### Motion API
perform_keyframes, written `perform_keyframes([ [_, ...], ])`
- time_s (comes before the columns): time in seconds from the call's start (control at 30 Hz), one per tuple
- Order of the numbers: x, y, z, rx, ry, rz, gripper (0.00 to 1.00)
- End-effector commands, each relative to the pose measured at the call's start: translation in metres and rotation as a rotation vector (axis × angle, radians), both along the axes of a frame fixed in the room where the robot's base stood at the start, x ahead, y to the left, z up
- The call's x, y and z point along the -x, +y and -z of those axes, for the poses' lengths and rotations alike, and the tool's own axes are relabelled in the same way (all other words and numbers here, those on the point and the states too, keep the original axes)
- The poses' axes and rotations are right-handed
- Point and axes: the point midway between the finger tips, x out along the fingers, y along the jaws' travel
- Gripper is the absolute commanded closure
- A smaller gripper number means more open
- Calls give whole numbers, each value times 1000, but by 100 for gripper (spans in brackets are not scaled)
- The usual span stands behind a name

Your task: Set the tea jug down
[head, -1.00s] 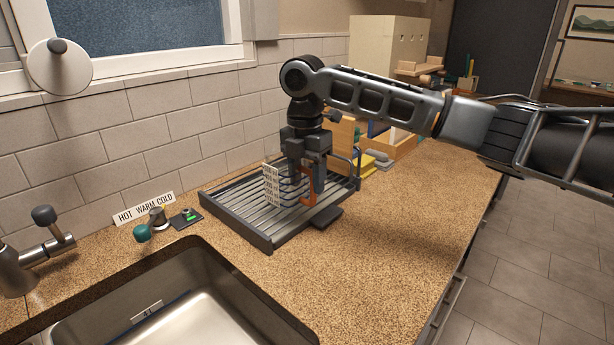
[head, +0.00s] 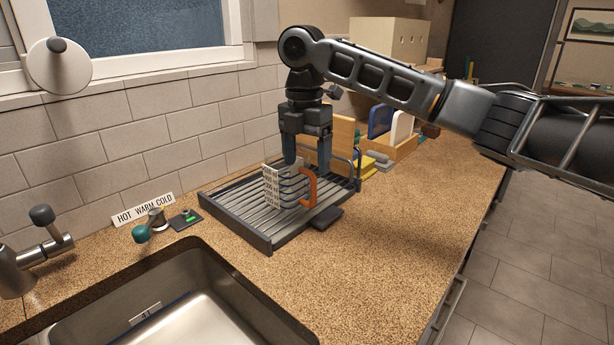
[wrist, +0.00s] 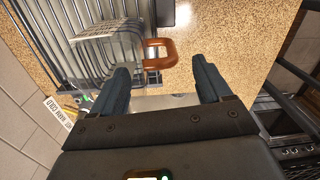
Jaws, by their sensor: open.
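The tea jug (head: 290,187) stands on the grey ribbed drying rack (head: 238,226). It is clear, with dark bands, a white panel of printed marks on its left and an orange-brown handle (head: 309,188) on its right. In the wrist view the jug (wrist: 108,30) is at the upper left, its handle (wrist: 160,54) just beyond the fingertips. My gripper (head: 306,164) is open and empty, pointing down above the jug. Its two fingers are apart and clear of the handle, and they also show in the wrist view (wrist: 163,75).
The sink (head: 180,295) lies in front of the rack, with a tap (head: 30,255) at left. A hot-warm-cold label (head: 146,208) and knob sit behind it. Boards in a wooden holder (head: 395,148) stand beyond the rack.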

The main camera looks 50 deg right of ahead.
Motion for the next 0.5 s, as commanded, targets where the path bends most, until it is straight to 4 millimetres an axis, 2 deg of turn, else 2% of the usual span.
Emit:
perform_keyframes([
  [0.1,-1,1,-24,0,-2,-1,22],
  [0.3,-2,0,-58,2,0,1,22],
  [0.5,-2,1,-71,0,0,0,22],
])
